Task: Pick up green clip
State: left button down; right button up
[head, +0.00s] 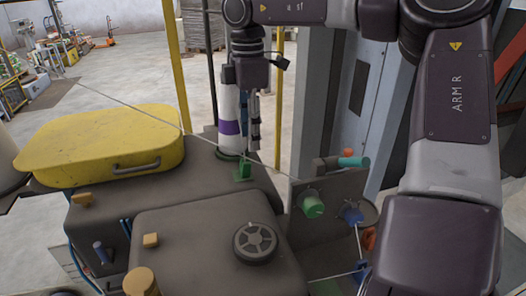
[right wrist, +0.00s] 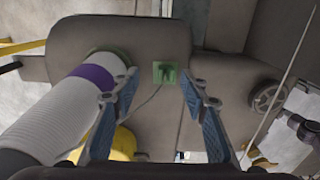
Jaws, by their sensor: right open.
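The green clip (head: 242,172) is small and stands on the grey machine housing in the head view, close to the foot of the white hose. It shows from above in the right wrist view (right wrist: 165,73) as a square green base with a darker raised part. My right gripper (head: 254,130) hangs above the clip, pointing down. In the right wrist view the two blue-padded fingers (right wrist: 158,76) are spread wide, with the clip in line with the gap between them. Nothing is held. The exact height above the clip is hard to judge. My left gripper is not in view.
A white ribbed hose with a purple band (head: 230,128) stands beside the clip, close to the gripper. A yellow lid (head: 75,142) lies to the left. A thin line crosses near the clip. Green (head: 312,207) and blue (head: 352,215) knobs and a black handwheel (head: 255,242) are nearer.

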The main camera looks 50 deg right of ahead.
aim_at(245, 160)
jog(key=a+f+p, duration=0.1)
jog(key=a+f, duration=0.1)
jog(key=shift+s+a+f+p, duration=0.15)
jog(key=shift+a+f+p, duration=0.05)
jog(key=shift+f+p, duration=0.15)
notch_tip(245, 160, down, 2)
jog(key=shift+f+p, duration=0.2)
jog(key=shift+p, duration=0.65)
jog(key=shift+d+f, duration=0.25)
jog(key=shift+f, duration=0.85)
jog(key=shift+a, duration=0.15)
jog(key=shift+c, duration=1.3)
jog(key=c, duration=0.5)
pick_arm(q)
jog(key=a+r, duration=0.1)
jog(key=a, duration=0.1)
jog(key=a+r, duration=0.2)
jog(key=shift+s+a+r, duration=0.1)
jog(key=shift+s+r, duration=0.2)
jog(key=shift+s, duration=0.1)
pick_arm(e)
jog(key=c, duration=0.3)
